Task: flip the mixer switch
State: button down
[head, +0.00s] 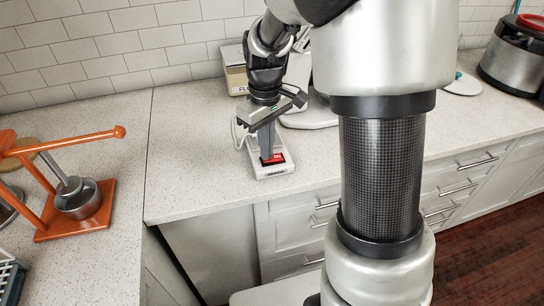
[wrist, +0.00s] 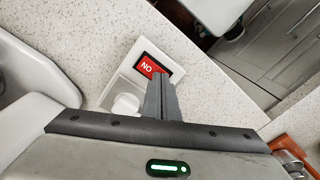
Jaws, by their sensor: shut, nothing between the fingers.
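The mixer switch is a red rocker (head: 277,157) with white lettering, set in a white switch box (head: 273,172) near the counter's front edge. In the wrist view the red rocker (wrist: 148,66) shows just past the fingertips, with a white plug (wrist: 124,105) beside it in the box. My gripper (head: 267,158) points down with its fingers together, at the rocker and partly covering it. In the wrist view the fingertips (wrist: 160,80) overlap the rocker's edge; I cannot tell whether they touch it. The white mixer (head: 312,118) is largely hidden behind my arm.
A labelled flour box (head: 237,80) stands by the wall. An orange press (head: 75,222) with a metal cup is on the left counter. A metal cooker (head: 516,65) stands at the far right. The counter left of the switch box is clear.

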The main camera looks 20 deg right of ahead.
jog(key=shift+f, duration=0.25)
jog(key=shift+r, duration=0.1)
notch_tip(320, 180, up, 7)
jog(key=p, duration=0.5)
dwell(0.3)
dwell(0.4)
jog(key=s+r+m+t+p, duration=0.5)
jog(key=s+r+m+p, duration=0.1)
jog(key=s+r, duration=1.2)
notch_tip(320, 180, up, 2)
jog(key=shift+s+t+p, duration=0.25)
jog(key=shift+t+p, duration=0.05)
jog(key=shift+p, duration=0.2)
